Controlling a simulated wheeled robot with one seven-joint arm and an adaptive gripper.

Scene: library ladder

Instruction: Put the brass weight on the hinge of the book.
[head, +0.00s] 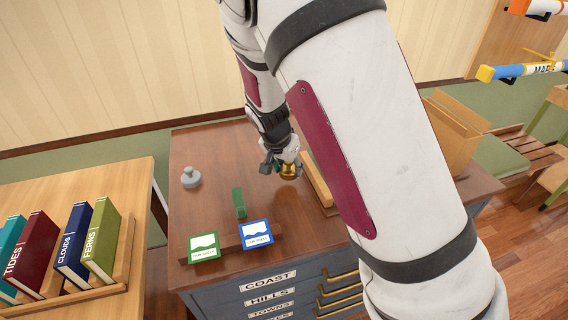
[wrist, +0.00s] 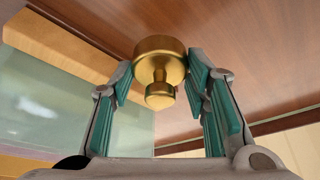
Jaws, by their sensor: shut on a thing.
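My gripper (head: 284,164) is shut on the brass weight (head: 289,171), above the brown cabinet top. In the wrist view the weight (wrist: 160,70) is a brass cylinder with a narrower knob, between the green finger pads (wrist: 165,88). No open book or hinge is clearly seen; my arm hides much of the cabinet's right part. A wooden bar (head: 317,180) lies just right of the gripper. In the wrist view a wooden strip (wrist: 70,45) and a pale greenish surface (wrist: 50,105) are at the left; I cannot tell whether these belong to the book.
A grey knobbed weight (head: 191,178), a green block (head: 239,202), a green-framed card (head: 204,247) and a blue-framed card (head: 256,234) are on the cabinet top (head: 215,150). Several upright books (head: 72,245) stand in a rack at left. My arm crosses the right side.

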